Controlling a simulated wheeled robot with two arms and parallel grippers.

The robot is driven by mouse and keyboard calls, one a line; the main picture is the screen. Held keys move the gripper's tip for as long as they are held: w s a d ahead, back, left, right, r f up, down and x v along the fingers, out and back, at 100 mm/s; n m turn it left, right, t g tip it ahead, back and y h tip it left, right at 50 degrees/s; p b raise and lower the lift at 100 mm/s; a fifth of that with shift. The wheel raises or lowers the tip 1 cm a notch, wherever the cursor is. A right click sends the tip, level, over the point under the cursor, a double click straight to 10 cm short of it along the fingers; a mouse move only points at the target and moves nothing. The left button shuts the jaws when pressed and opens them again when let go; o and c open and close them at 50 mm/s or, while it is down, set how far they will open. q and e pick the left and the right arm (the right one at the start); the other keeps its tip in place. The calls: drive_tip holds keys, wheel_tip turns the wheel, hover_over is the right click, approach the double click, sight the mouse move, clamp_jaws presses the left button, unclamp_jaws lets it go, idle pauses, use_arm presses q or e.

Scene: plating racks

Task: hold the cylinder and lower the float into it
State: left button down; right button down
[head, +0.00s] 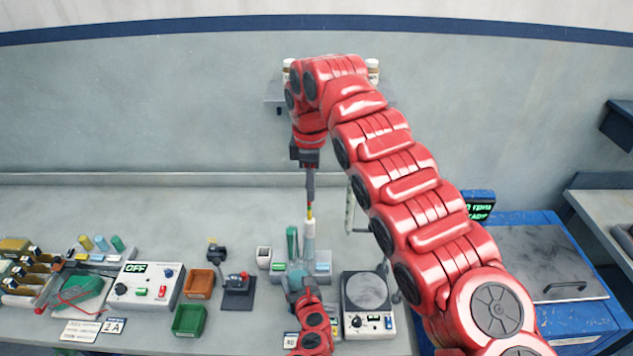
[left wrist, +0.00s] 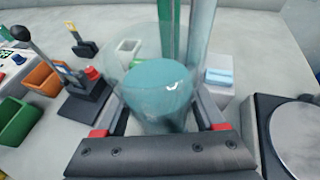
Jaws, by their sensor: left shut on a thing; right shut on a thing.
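My left gripper (head: 299,285) is shut on a clear cylinder (left wrist: 135,75) with teal liquid in it. In the left wrist view its fingers (left wrist: 160,122) stand on both sides of the cylinder, which looks upright. My right gripper (head: 310,190) points straight down from above and is shut on the thin top of the float. The float (head: 309,236) has a pale body and a stem with yellow and red marks. It looks upright, behind the held cylinder and beside a green tube (head: 292,243). I cannot tell whether its lower end touches anything.
A balance with a round plate (head: 367,291) stands close to the right of the cylinder.

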drive_tip(key=s+a+f+n, duration=0.1)
drive_tip(key=s+a+n, duration=0.2)
drive_tip(key=s+n, duration=0.2)
drive_tip(key=shift+s+f, duration=0.15)
drive_tip(key=shift+s, duration=0.2)
drive_tip(key=shift+f, duration=0.15)
wheel_tip(320, 180, down, 19)
idle(3.1)
drive_tip(key=shift+a, duration=0.1)
drive_tip(key=c, duration=0.8)
unclamp_jaws()
drive_tip(key=shift+o, duration=0.2)
drive_tip(key=shift+r, duration=0.2)
drive_tip(key=shift+w+r, duration=0.1)
